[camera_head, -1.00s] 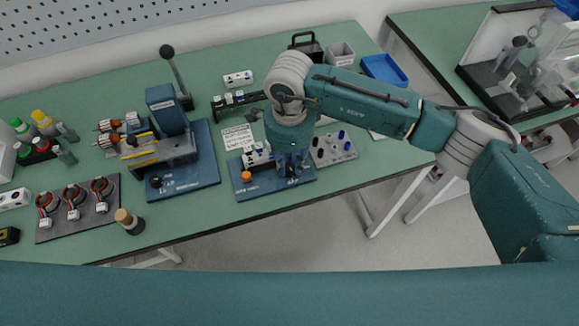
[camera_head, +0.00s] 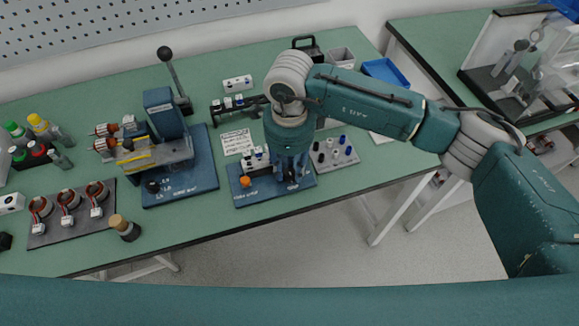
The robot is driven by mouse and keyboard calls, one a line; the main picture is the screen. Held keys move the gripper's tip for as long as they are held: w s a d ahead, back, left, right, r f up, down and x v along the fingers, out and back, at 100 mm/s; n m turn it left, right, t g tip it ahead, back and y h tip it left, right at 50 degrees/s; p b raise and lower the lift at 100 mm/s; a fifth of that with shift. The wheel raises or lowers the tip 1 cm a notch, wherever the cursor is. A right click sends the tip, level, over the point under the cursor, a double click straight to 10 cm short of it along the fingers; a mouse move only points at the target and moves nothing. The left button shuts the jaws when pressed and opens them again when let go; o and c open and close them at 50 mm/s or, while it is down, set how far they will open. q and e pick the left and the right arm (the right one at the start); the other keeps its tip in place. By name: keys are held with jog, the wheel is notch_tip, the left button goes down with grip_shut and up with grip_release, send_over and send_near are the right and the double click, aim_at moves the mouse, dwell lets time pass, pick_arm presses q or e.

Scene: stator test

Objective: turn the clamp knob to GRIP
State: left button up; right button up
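My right gripper (camera_head: 290,176) points straight down over the right part of a blue base plate (camera_head: 262,194). Its fingers are small and dark against the plate, so I cannot tell whether they are open or shut. A fixture with white and black parts (camera_head: 254,160) and an orange button (camera_head: 245,182) sits on the plate's left part. No clamp knob shows clearly under the gripper; the gripper covers that spot. A black knob (camera_head: 152,186) shows on the base of the blue lever press (camera_head: 166,116) at left. No GRIP marking is readable. My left gripper is not in view.
A grey tray of small pegs (camera_head: 334,153) lies close to the right of the gripper. A white label card (camera_head: 237,142) lies behind the plate. Copper-wound parts (camera_head: 68,198) sit on a dark board at left. A wood-topped tool (camera_head: 124,228) stands near the front edge.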

aim_at(289, 172)
jog(key=shift+r, duration=0.15)
notch_tip(289, 172, up, 12)
dwell(0.6)
dwell(0.4)
